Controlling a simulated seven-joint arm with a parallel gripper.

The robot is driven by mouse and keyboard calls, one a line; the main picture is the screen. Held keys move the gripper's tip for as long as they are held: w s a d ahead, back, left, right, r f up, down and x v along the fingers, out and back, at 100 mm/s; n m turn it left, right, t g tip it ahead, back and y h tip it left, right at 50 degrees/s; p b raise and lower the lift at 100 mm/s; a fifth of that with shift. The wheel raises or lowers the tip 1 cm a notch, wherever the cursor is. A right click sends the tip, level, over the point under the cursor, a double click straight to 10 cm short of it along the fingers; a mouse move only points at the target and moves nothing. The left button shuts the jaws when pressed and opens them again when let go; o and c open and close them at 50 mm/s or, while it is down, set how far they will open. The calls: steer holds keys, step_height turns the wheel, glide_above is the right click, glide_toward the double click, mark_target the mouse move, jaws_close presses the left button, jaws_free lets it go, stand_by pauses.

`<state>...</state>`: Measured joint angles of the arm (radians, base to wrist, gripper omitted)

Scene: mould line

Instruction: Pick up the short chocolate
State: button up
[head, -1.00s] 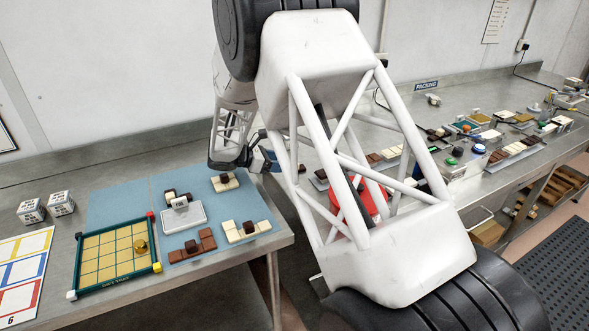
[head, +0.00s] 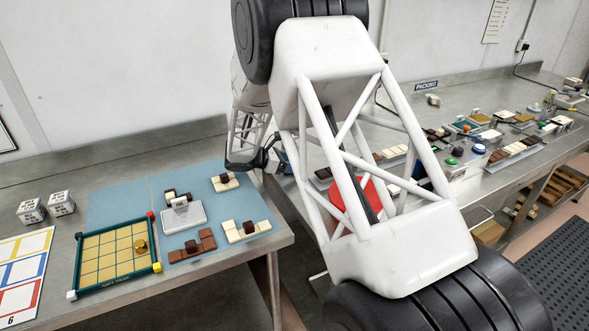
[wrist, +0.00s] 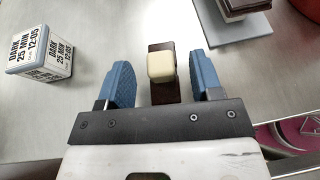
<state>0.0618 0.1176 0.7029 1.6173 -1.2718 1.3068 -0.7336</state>
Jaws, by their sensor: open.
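In the wrist view my gripper (wrist: 163,83) is open, its two blue fingers apart. A dark brown chocolate piece with a cream block on top (wrist: 161,66) lies between and just ahead of the fingers, with a gap on both sides. Its near end runs down toward the gripper's dark crossbar. I cannot tell for certain that this is the short chocolate. In the head view my arm's end (head: 275,158) is just past the blue mat's right edge, mostly behind my own arm links, and the piece at it cannot be made out.
A label cube (wrist: 40,50) reading "DARK 25 MIN" stands left of my gripper. Dark slabs (wrist: 236,8) on a grey tray (wrist: 234,32) are at upper right. The blue mat (head: 118,205) bears several two-tone chocolates, a white tray (head: 183,218) and a green-framed grid tray (head: 117,286).

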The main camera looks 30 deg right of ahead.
steer(key=shift+d, duration=0.1)
stand_by(0.5)
steer(key=c, duration=1)
steer(key=shift+r, duration=0.75)
step_height(320, 180, up, 2)
steer(key=s+a, duration=0.1)
steer(key=s, duration=0.4)
steer(key=s+a+r, duration=0.1)
steer(key=s, duration=0.4)
steer(key=s+a, duration=0.2)
steer(key=s, duration=0.3)
steer(key=shift+s+a+r, duration=0.1)
steer(key=shift+s+r, duration=0.1)
